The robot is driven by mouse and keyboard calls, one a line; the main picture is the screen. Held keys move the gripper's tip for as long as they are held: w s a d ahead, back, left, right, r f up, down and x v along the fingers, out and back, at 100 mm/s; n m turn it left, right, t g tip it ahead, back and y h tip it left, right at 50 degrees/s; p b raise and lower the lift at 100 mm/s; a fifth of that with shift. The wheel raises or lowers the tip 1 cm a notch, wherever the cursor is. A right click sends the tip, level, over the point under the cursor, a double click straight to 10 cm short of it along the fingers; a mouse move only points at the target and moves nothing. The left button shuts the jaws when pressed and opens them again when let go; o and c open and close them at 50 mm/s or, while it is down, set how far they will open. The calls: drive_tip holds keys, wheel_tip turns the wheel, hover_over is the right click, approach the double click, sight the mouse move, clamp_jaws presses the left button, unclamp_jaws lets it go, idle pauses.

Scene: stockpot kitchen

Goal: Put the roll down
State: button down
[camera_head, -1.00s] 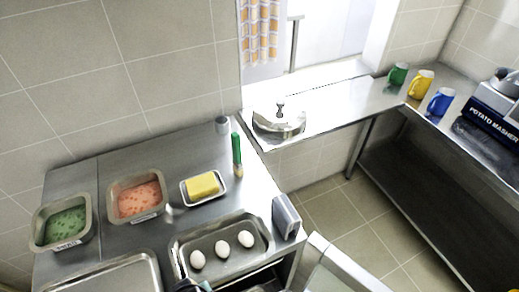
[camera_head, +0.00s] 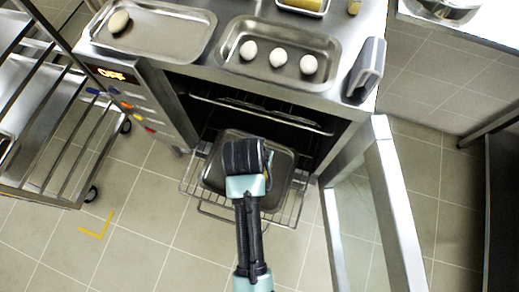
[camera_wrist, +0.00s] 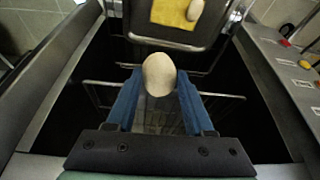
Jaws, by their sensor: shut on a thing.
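My gripper (camera_wrist: 159,90) is shut on a pale beige roll (camera_wrist: 159,74), with one blue finger on each side. In the head view my gripper (camera_head: 247,155) is over the dark tray (camera_head: 212,178) on the pulled-out oven rack, and it hides the roll. The tray also shows at the top of the wrist view (camera_wrist: 140,28). A yellow square (camera_wrist: 172,13) and another pale, roll-like piece (camera_wrist: 195,10) lie on it. Three pale rolls (camera_head: 278,57) sit in the right steel counter tray (camera_head: 235,75). One roll (camera_head: 118,21) sits in the left tray (camera_head: 160,50).
The oven's glass door (camera_head: 385,200) stands open at the right. The wire rack (camera_head: 290,215) sticks out of the oven. Its control panel (camera_head: 115,75) reads OFF. A wheeled metal trolley (camera_head: 60,180) stands at the left. A grey upright block (camera_head: 366,68) is on the counter's right edge.

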drive_tip(key=f+b, duration=0.6)
drive_tip(key=f, duration=0.4)
drive_tip(key=w+f+m+b, duration=0.1)
drive_tip(key=f+b, duration=0.5)
drive_tip(key=f, duration=0.4)
drive_tip(key=f+m+h+b, duration=0.1)
drive_tip(key=f+b, duration=0.6)
drive_tip(key=f, duration=0.2)
drive_tip(key=shift+w+f, duration=0.2)
drive_tip(key=shift+f, duration=0.2)
drive_tip(key=shift+f, duration=0.1)
drive_tip(key=shift+c, duration=1.4)
unclamp_jaws()
drive_tip(key=p+v, duration=0.4)
drive_tip(key=v, duration=0.8)
drive_tip(key=shift+p, duration=0.4)
